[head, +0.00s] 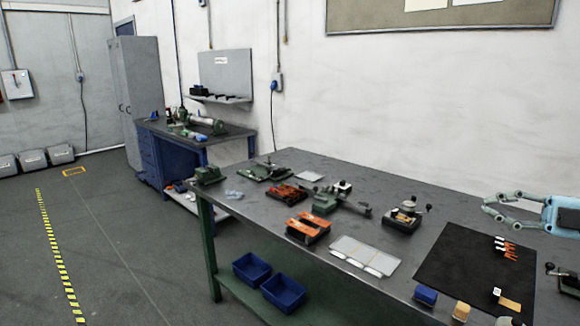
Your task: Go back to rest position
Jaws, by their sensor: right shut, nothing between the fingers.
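My right gripper (487,204) comes in from the right edge in the head view. Its light blue fingers point left, shut and empty, above the back right part of the grey workbench (375,185). It appears clear of the objects on the bench. A black mat (450,258) with small orange-handled tools (507,248) lies nearer the front, below the gripper in the picture.
The bench holds orange tool racks (308,229), a green vise (208,174), a small machine (405,215) and a pale tray (365,255). Blue bins (283,292) sit on its lower shelf. A blue cabinet bench (185,150) stands behind. The floor at left is open.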

